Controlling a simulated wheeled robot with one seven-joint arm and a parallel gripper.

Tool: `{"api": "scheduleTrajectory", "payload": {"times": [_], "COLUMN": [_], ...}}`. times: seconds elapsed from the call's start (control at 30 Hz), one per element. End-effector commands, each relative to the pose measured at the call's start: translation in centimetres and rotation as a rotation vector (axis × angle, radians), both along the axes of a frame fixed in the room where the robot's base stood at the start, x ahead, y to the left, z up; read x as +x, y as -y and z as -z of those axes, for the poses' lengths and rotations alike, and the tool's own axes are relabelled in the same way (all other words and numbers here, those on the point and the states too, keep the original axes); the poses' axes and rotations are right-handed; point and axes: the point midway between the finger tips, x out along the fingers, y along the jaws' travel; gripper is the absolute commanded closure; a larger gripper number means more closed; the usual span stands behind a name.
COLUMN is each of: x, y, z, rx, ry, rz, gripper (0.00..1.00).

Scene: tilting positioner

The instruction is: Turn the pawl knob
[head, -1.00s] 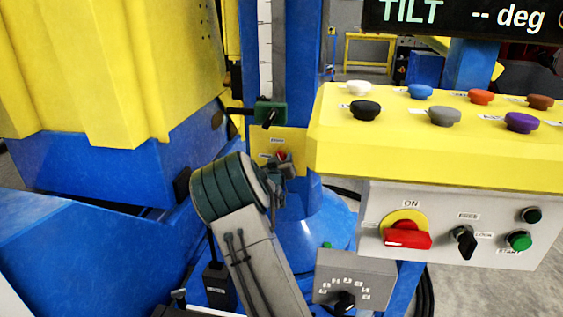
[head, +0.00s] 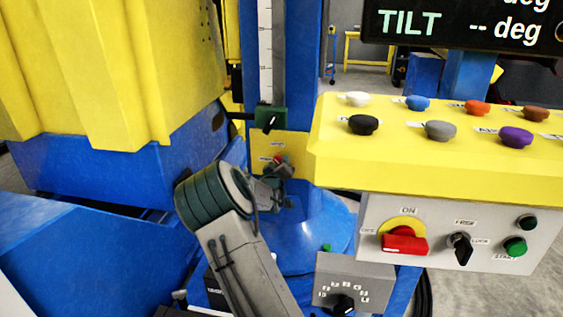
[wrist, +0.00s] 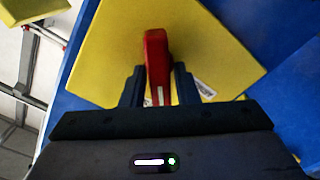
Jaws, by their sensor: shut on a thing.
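The pawl knob (wrist: 157,55) is a red bar-shaped handle on a yellow plate (wrist: 105,60). In the wrist view it stands nearly upright between the fingers of my gripper (wrist: 158,82), which is shut on it. In the head view the yellow plate (head: 262,140) sits low on the blue column. Only a small red bit of the knob (head: 278,160) shows there, and my gripper (head: 277,170) covers the rest. The plate's labels are partly hidden and too small to read.
A yellow-topped console (head: 420,165) with coloured buttons and a red switch (head: 405,244) stands close to the right. A green block with a black lever (head: 270,119) is just above the plate. A grey dial box (head: 353,280) is below. Blue and yellow machine bodies fill the left.

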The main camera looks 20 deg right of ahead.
Motion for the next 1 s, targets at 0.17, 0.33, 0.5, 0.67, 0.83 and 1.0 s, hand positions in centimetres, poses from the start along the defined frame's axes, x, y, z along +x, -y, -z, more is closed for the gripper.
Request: {"api": "scheduleTrajectory", "payload": {"times": [0.17,0.33,0.5,0.67,0.83,1.0], "x": [0.10,0.15,0.17,0.18,0.16,0.17], "y": [-0.22,-0.31,-0.36,-0.38,-0.33,-0.36], "z": [-0.01,0.13,0.29,0.48,0.60,0.67], "rx": [-0.144,-0.277,-0.409,-0.516,-0.608,-0.672], "ry": [-0.098,-0.188,-0.276,-0.349,-0.411,-0.454], "rz": [-0.002,-0.002,-0.003,-0.002,-0.001,-0.002], "gripper": [0.95,0.95,0.95,0.95,0.95,0.95]}}
